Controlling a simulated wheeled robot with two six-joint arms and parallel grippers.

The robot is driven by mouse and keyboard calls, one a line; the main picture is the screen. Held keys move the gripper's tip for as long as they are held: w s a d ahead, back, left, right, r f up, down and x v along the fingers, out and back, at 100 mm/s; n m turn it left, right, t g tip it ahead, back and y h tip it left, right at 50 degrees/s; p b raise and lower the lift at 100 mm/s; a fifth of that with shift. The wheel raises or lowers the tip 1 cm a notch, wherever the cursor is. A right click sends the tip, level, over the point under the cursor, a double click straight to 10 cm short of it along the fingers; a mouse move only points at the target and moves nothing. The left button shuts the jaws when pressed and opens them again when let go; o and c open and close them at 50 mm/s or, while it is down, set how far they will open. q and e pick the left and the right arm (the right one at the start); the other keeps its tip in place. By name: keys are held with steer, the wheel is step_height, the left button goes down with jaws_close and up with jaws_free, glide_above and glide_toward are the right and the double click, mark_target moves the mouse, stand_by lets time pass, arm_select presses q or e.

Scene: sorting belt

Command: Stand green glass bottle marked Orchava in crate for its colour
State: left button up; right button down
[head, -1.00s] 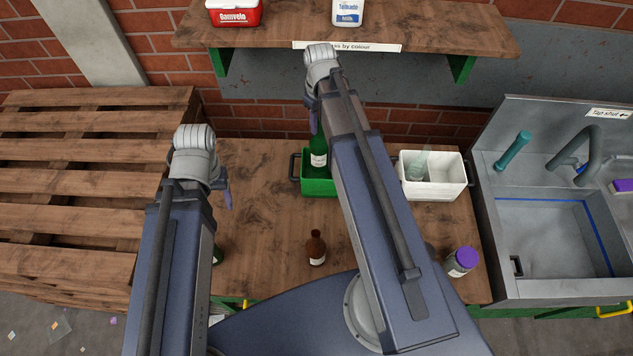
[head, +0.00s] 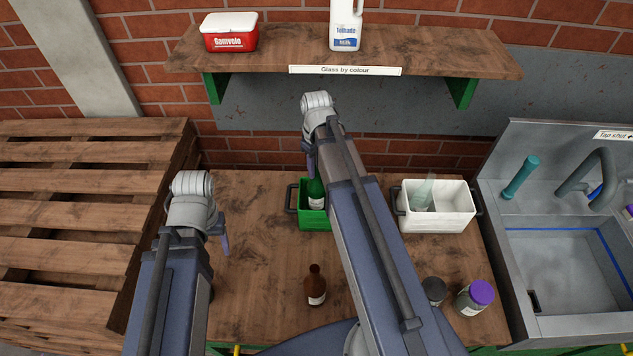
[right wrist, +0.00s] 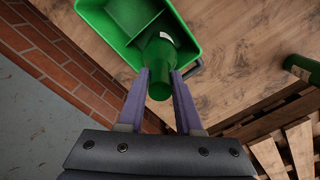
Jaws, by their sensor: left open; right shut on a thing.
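A green glass bottle (head: 316,190) with a pale label stands upright in the green crate (head: 316,222); the label is too small to read. My right gripper (right wrist: 159,76) is shut on this bottle (right wrist: 158,86) from above. In the right wrist view the bottle sits in one compartment of the green crate (right wrist: 190,22), beside an empty compartment. I cannot tell whether its base touches the crate floor. My left gripper (head: 224,238) is open and empty, over the table left of the crate. A second green bottle (right wrist: 302,69) shows at the right wrist view's right edge.
A white crate (head: 436,221) holding a pale clear bottle (head: 423,194) stands right of the green one. A brown bottle (head: 315,288), a purple-lidded jar (head: 476,298) and a dark-lidded jar (head: 434,290) stand in front. A sink (head: 560,265) is right; a shelf (head: 280,60) overhangs behind.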

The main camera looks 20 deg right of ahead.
mark_target(317, 175)
steer(key=shift+f+b, duration=1.9)
steer(key=shift+f, duration=0.05)
steer(key=shift+r, duration=0.15)
steer(key=c, duration=0.6)
jaws_free()
step_height(317, 175, up, 12)
steer(key=p, duration=1.2)
steer(key=shift+h, duration=0.6)
steer(key=s+a, duration=0.4)
steer(key=a, duration=0.3)
steer(key=s+a, duration=0.4)
steer(key=a, duration=0.3)
steer(key=s+a, duration=0.5)
steer(key=a, duration=0.2)
